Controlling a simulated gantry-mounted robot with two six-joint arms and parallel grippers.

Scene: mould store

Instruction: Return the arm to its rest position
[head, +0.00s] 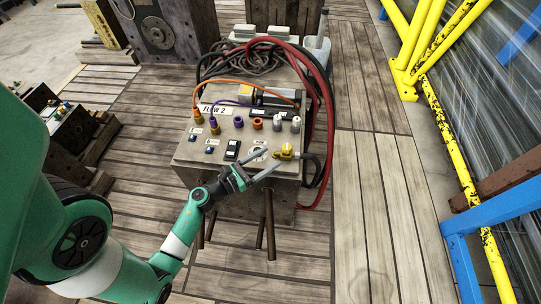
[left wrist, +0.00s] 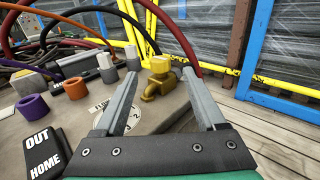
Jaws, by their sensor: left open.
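My left gripper (head: 263,163) is open at the front right corner of the control box (head: 225,147) marked "FLOW 2". Its two fingers point toward a yellow tap-like valve (head: 287,151) by a round numbered dial. In the left wrist view the open fingers (left wrist: 150,75) stand on both sides of the brass-yellow valve (left wrist: 160,80). I cannot tell whether a finger touches it. Nothing is held between the fingers. My left arm (head: 180,232) reaches in from the lower left. My right gripper is not in view.
The box carries purple and orange connectors, grey plugs and black switches, one labelled "OUT" and "HOME" (left wrist: 42,150). Red hoses (head: 328,110) loop along its right side. A yellow rail (head: 455,150) and blue frame (head: 490,212) stand at right. The plank floor (head: 365,220) between is clear.

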